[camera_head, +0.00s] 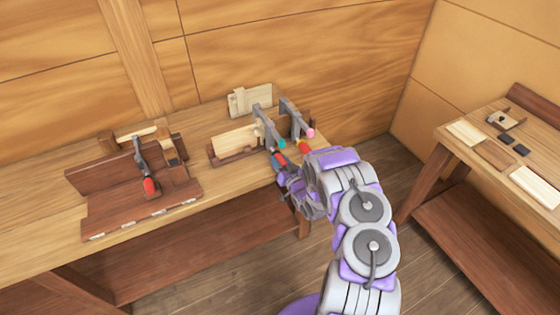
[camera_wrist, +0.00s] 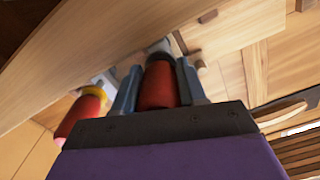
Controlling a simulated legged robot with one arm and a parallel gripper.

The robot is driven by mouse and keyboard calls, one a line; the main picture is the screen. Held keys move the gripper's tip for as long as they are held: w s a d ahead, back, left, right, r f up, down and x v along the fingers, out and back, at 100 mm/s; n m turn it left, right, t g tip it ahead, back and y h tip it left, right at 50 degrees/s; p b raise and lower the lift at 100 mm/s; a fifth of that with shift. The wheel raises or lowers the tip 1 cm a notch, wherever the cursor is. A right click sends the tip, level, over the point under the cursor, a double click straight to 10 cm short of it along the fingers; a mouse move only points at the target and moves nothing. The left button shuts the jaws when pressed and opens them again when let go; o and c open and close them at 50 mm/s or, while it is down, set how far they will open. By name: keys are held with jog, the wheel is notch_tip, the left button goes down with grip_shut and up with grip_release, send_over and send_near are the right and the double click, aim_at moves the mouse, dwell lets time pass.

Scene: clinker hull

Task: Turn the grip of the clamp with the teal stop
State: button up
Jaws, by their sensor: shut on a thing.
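The clamp with the teal stop (camera_head: 281,143) is a grey bar clamp at the right end of the long bench. Its red grip (camera_head: 280,159) points toward me. My gripper (camera_head: 281,169) is at that grip, and the wrist view shows the fingers (camera_wrist: 158,88) closed on both sides of a red grip (camera_wrist: 157,86). A second clamp with a pink stop (camera_head: 310,133) stands just to the right. Its red grip with a yellow collar (camera_wrist: 82,115) shows at the left of the wrist view, apart from my fingers. My arm hides part of the second clamp's grip.
A third clamp with a red grip (camera_head: 150,186) sits on a dark wooden fixture (camera_head: 115,213) at the left of the bench (camera_head: 35,230). A side table (camera_head: 475,160) with small pieces is at the right, with open floor between.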

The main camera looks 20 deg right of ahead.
jog(key=o, duration=1)
jog(key=shift+o, duration=0.2)
jog(key=s+p, duration=0.3)
jog(key=s, duration=1.4)
jog(key=shift+s+d, duration=0.15)
jog(key=shift+d, duration=0.3)
jog(key=shift+f, duration=0.1)
